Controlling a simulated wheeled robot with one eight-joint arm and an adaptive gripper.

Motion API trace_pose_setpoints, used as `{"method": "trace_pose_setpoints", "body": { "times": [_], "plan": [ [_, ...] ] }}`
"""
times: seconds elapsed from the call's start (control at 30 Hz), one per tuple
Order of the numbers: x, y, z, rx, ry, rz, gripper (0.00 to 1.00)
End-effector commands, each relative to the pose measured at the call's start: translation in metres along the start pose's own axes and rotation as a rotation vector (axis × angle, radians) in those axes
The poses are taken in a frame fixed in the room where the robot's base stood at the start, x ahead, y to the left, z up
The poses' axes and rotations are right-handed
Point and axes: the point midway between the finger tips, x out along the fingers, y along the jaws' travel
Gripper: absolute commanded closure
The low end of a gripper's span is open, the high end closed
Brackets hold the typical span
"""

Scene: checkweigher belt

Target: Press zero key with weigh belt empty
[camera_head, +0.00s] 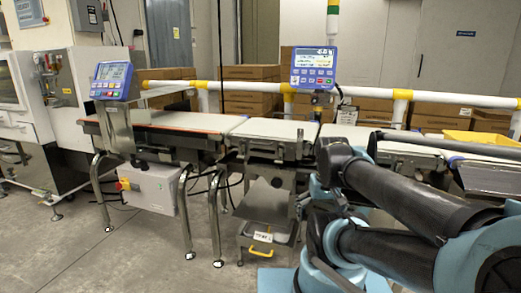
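A blue indicator panel (313,67) stands on a post behind the belts in the middle. Its lit screen shows a reading that looks like -6.0, with rows of small keys below. The key labels are too small to read, so I cannot pick out the zero key. The weigh belt (275,129) in front of the panel has a pale top, and nothing shows on its visible part. My arm reaches in from the right and covers part of the belt line. I cannot make out my gripper's fingers in this view.
A second blue panel (114,81) stands over the left belt (160,127). A white and yellow rail (440,97) runs behind the belts, with brown cartons (250,74) beyond. A yellow tray (482,138) is at right. Open floor (130,250) lies at front left.

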Motion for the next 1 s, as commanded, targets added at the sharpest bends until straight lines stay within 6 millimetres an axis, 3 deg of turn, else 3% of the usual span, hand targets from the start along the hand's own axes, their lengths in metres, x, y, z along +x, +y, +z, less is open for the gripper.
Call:
{"method": "trace_pose_setpoints", "body": {
  "times": [0.17,0.2,0.63,1.0],
  "plan": [
    [-0.0001,-0.0002,0.0,0.0,0.0,0.0,0.0],
    [-0.0001,-0.0001,-0.0001,0.0,0.0,0.0,0.05],
    [0.0059,0.0002,-0.0085,0.0,-0.011,0.0,1.0],
    [0.0057,0.0002,-0.0081,0.0,-0.011,0.001,1.0]
  ]
}}
